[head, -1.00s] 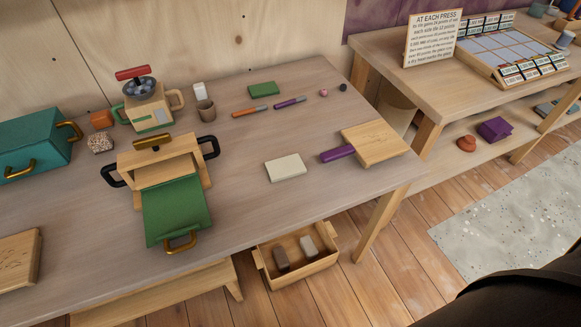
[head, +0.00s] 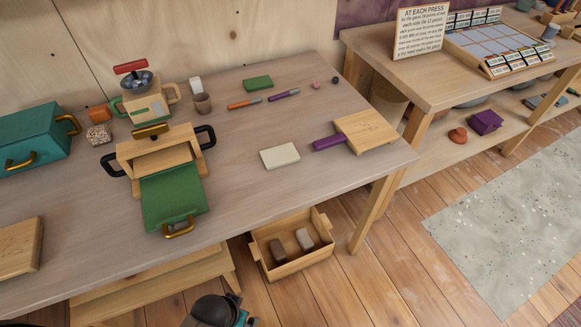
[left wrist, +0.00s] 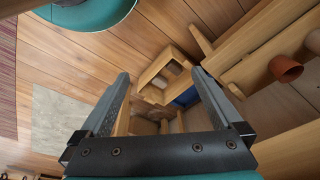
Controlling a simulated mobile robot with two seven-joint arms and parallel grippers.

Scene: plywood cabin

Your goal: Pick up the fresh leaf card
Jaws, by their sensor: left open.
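I cannot pick out the fresh leaf card for certain, as no leaf mark is legible. A plain cream slab (head: 280,155) and a flat green block (head: 258,83) lie on the grey-topped table (head: 235,200). Small printed cards (head: 515,66) stand in rows along the tray (head: 487,50) on the right-hand table. My left gripper (left wrist: 162,76) is open and empty in the left wrist view, above the floor and wooden furniture. Part of my left arm shows at the bottom of the head view, below the table's front edge. My right gripper is out of view.
A wooden press with a green flap (head: 172,195) stands on the table, beside a teal box (head: 30,140). A purple-handled board (head: 365,131) lies at the right corner. A wooden crate (head: 270,262) sits on the floor below. Floor at front right is clear.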

